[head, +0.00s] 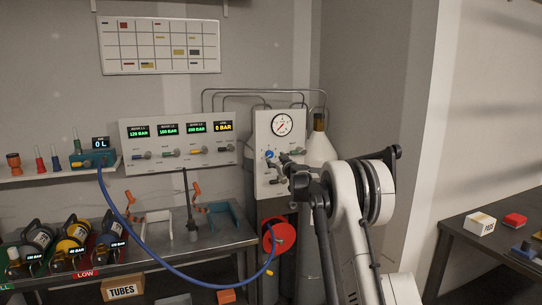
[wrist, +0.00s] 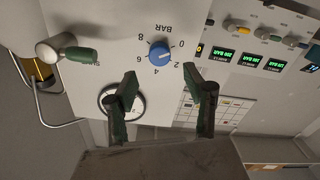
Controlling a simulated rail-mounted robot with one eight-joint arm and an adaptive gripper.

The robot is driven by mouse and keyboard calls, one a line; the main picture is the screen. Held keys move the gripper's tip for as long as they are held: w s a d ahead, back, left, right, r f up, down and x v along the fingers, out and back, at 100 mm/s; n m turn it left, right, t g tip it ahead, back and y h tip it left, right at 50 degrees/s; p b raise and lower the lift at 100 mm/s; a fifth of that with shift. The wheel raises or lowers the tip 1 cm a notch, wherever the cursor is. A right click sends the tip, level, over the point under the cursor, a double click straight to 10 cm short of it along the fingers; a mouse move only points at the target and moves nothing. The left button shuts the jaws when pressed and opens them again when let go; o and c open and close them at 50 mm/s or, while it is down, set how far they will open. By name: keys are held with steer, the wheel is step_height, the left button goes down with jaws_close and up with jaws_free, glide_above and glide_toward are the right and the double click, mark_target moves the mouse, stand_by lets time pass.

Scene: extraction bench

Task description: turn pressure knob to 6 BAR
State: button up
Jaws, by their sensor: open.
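The blue pressure knob (wrist: 160,52) sits on the white panel (wrist: 95,30), ringed by the numbers 0, 2, 4, 6 and 8 and the word BAR. The wrist view is upside down, and I cannot tell surely which number the knob's mark faces. My gripper (wrist: 160,72) is open and empty, its dark green fingers spread wide below the knob in the picture, not touching it visibly. In the head view the knob (head: 269,155) shows just left of my gripper (head: 284,164). A round gauge (head: 282,125) sits above the knob.
A green-handled valve (wrist: 75,54) projects from the same panel. A display panel (head: 180,164) to the left shows several readings, the yellow one 0 BAR. A white cylinder (head: 320,146) stands right of the panel. A blue hose (head: 150,254) and red reel (head: 270,238) lie lower.

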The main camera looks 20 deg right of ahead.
mark_target(270, 154)
steer(key=shift+w+d+p, duration=0.15)
steer(key=shift+w+p, duration=0.05)
steer(key=shift+w, duration=1.45)
steer(key=shift+w+d+p, duration=0.1)
steer(key=shift+w+p, duration=0.1)
steer(key=shift+w, duration=1.4)
steer(key=c, duration=1.1)
